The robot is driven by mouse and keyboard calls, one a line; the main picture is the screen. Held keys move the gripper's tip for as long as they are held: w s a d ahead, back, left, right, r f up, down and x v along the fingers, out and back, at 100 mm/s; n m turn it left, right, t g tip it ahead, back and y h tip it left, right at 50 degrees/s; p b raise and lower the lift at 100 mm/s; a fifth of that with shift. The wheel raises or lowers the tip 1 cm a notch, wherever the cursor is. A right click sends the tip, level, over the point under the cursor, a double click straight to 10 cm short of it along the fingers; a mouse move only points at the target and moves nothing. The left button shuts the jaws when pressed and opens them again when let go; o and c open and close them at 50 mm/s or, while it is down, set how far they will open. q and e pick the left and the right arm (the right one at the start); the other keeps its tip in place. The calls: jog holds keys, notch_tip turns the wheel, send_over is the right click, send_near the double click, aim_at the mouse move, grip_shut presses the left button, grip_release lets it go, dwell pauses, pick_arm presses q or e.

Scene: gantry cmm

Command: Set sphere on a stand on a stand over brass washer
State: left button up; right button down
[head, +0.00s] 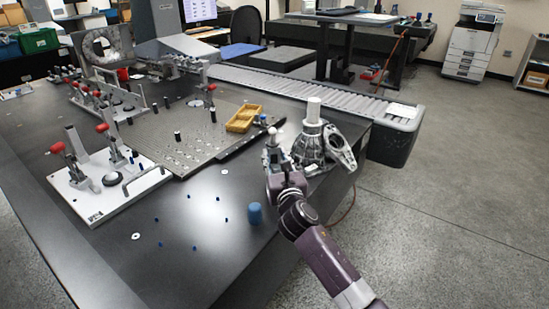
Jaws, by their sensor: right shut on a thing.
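My right gripper (274,160) is over the right part of the dark table, its arm coming in from the lower right. It is shut on the sphere on a stand (272,136), a small pale upright piece with a rounded top. The gripper hides its lower part. Two small pale discs like washers lie on the table, one near the plate's front edge (224,171) and one at the front left (136,236). Their colour does not tell me which is brass. My left gripper is not in view.
A metal housing (308,150) with a white cylinder stands just right of the gripper. A blue cylinder (255,213) and several small blue pins are in front. A perforated plate (190,150) bears a yellow tray (243,118). A clamp fixture (90,205) stands left. The front middle is mostly clear.

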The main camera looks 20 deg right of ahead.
aim_at(274, 144)
jog(key=w, duration=0.2)
jog(key=w+d+r+b, duration=0.1)
jog(key=w, duration=0.1)
jog(key=shift+w+r, duration=0.1)
jog(key=shift+w+d, duration=0.1)
jog(key=shift+w, duration=0.05)
jog(key=shift+f+b, duration=0.2)
jog(key=shift+b, duration=0.3)
jog(key=shift+f+b, duration=0.5)
jog(key=shift+b, duration=0.05)
jog(key=shift+f+b, duration=0.8)
jog(key=shift+b, duration=0.1)
jog(key=shift+f+b, duration=0.3)
jog(key=shift+b, duration=0.05)
jog(key=shift+f+b, duration=0.3)
jog(key=shift+b, duration=0.05)
jog(key=shift+f+b, duration=0.25)
jog(key=shift+b, duration=0.05)
jog(key=shift+f+b, duration=0.35)
jog(key=shift+f, duration=0.25)
jog(key=shift+f+b, duration=0.3)
jog(key=shift+f, duration=0.3)
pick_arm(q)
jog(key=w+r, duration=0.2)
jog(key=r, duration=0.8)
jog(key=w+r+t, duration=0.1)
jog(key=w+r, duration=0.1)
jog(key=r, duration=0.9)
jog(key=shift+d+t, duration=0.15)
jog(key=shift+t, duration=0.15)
